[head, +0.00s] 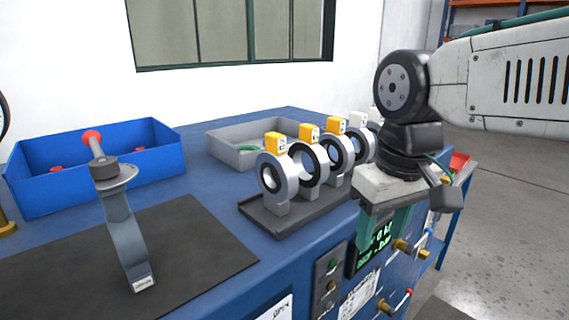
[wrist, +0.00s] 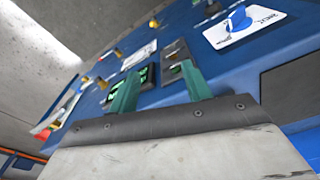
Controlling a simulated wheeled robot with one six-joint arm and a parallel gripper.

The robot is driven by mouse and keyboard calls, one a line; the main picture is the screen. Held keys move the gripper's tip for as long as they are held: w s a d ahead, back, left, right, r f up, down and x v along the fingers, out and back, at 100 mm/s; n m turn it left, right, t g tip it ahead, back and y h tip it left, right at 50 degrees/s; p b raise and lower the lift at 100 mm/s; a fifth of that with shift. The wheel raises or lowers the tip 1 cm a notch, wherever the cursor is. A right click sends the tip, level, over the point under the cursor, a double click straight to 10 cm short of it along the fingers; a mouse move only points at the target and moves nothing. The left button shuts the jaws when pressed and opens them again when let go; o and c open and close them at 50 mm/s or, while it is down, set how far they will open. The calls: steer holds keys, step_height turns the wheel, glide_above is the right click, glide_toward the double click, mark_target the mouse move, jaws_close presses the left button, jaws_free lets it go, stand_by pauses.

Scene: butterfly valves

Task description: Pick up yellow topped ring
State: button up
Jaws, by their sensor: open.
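Several upright silver rings with black inner faces stand in a row on a dark tray (head: 285,217) on the blue bench. The nearest yellow topped ring (head: 277,176) is at the left of the row. A second yellow topped ring (head: 309,160) and a third yellow topped ring (head: 337,148) stand behind it to the right. A white topped ring (head: 358,122) is at the far end, partly hidden by my arm. My gripper (head: 383,240) points down, open and empty, right of the rings and in front of the bench's front panel. Its green fingers (wrist: 160,92) show apart in the wrist view; no ring shows there.
A grey bin (head: 232,150) stands behind the rings, and a blue bin (head: 50,170) with red items is at the back left. A tall grey handle with a red knob (head: 92,137) stands on a black mat (head: 190,250). Knobs and switches (head: 330,275) stick out of the bench front.

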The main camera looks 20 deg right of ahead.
steer(key=w+a+r+n, duration=0.1)
steer(key=w+r+n, duration=0.1)
steer(key=w+r, duration=0.85)
step_height(320, 180, up, 5)
steer(key=n+g, duration=0.1)
steer(key=n, duration=0.1)
glide_above(309, 125)
steer(key=shift+s+d, duration=0.25)
steer(key=shift+s, duration=0.1)
steer(key=f, duration=0.7)
steer(key=shift+w+a+f, duration=0.3)
steer(key=shift+f, duration=0.05)
steer(key=shift+c, duration=0.3)
jaws_close()
